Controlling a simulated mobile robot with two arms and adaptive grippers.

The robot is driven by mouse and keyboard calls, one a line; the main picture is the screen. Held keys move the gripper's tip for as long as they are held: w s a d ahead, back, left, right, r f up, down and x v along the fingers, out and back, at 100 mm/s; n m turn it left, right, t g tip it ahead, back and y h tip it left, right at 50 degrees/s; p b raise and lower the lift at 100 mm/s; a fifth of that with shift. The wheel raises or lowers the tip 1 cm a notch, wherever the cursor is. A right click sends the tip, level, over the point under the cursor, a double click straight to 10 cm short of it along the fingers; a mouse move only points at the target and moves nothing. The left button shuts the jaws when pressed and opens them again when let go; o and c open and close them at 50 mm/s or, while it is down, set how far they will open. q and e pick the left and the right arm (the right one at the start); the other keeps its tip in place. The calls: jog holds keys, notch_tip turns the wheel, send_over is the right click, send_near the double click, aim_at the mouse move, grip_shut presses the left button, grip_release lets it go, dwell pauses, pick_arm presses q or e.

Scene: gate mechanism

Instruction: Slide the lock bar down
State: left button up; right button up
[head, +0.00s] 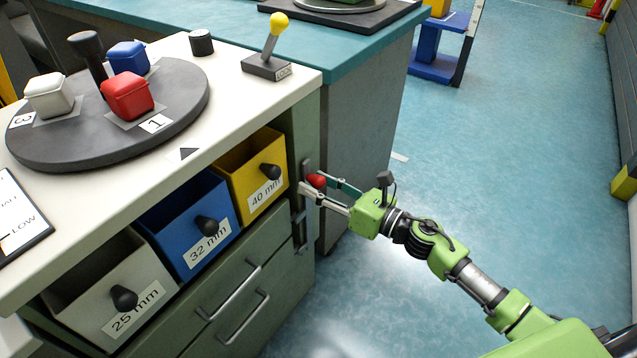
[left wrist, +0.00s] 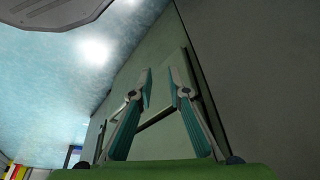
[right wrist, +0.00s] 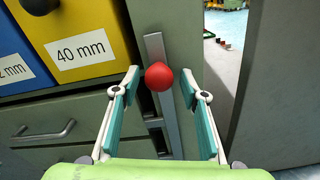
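The lock bar is a grey vertical bar (right wrist: 155,47) with a round red knob (right wrist: 158,76), on the green cabinet's front edge. In the head view the red knob (head: 316,181) shows at the cabinet's right corner, with the dark bar end (head: 306,166) just above it. My right gripper (right wrist: 160,80) is open, one finger on each side of the knob, with gaps visible on both sides. It also shows in the head view (head: 322,187), reaching in from the right. My left gripper (left wrist: 160,76) is open and empty before a green panel; it is out of the head view.
Grey, blue (head: 190,226) and yellow (head: 252,178) bins sit left of the bar, under a white top (head: 215,110) holding a turntable and a yellow-knobbed lever (head: 270,48). Drawers with bar handles lie below. The floor (head: 480,180) on the right is clear.

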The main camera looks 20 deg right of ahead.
jog(key=shift+r, duration=0.2)
jog(key=v, duration=1.2)
dwell(0.4)
